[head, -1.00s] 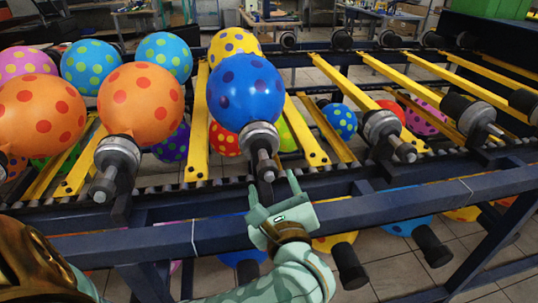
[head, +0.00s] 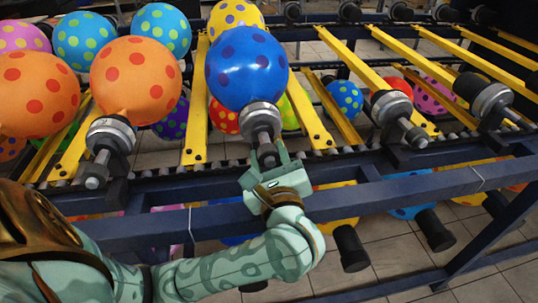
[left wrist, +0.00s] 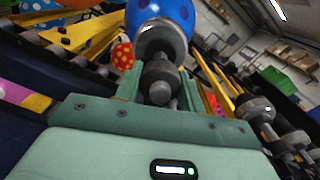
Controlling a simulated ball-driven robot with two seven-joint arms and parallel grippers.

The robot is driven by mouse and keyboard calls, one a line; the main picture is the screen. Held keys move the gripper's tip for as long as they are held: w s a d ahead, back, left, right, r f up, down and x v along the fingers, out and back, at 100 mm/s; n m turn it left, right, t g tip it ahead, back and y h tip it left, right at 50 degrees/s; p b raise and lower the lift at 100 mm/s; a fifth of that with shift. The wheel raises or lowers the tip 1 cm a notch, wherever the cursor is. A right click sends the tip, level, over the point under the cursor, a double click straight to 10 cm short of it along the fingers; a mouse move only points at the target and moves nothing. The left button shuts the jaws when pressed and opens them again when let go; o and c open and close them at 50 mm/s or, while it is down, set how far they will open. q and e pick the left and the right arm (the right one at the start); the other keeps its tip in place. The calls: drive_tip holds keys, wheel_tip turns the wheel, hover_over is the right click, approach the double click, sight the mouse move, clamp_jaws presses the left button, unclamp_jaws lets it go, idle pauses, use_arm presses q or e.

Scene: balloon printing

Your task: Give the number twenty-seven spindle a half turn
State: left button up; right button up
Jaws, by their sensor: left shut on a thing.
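A blue balloon (head: 246,68) with dark dots sits on a grey spindle (head: 261,119) at the front of the rack. No number is readable on any spindle. My left gripper (head: 265,158) reaches up to this spindle's near end and is shut on its shaft. In the left wrist view the spindle's dark shaft (left wrist: 160,82) lies between the two green fingers, with the blue balloon (left wrist: 160,10) beyond. The fingertips are partly hidden behind the shaft. My right gripper is in neither view.
An orange balloon on another spindle (head: 110,137) stands to the left. Bare spindles (head: 398,112) stand to the right. More balloons (head: 345,97) hang below the yellow bars.

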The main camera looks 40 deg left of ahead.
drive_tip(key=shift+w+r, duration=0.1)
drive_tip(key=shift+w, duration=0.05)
use_arm(q)
drive_tip(key=shift+r+m+p, duration=0.15)
drive_tip(key=shift+m+p, duration=0.85)
drive_tip(key=shift+p, duration=0.05)
drive_tip(key=m+p, duration=0.6)
drive_tip(key=shift+r, duration=0.1)
drive_tip(key=shift+f+m+p, duration=0.25)
drive_tip(key=shift+m+p, duration=1)
drive_tip(key=shift+m, duration=0.05)
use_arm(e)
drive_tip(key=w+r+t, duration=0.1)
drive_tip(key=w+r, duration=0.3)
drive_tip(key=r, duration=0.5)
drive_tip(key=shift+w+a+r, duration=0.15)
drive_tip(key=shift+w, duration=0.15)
use_arm(q)
drive_tip(key=o, duration=1)
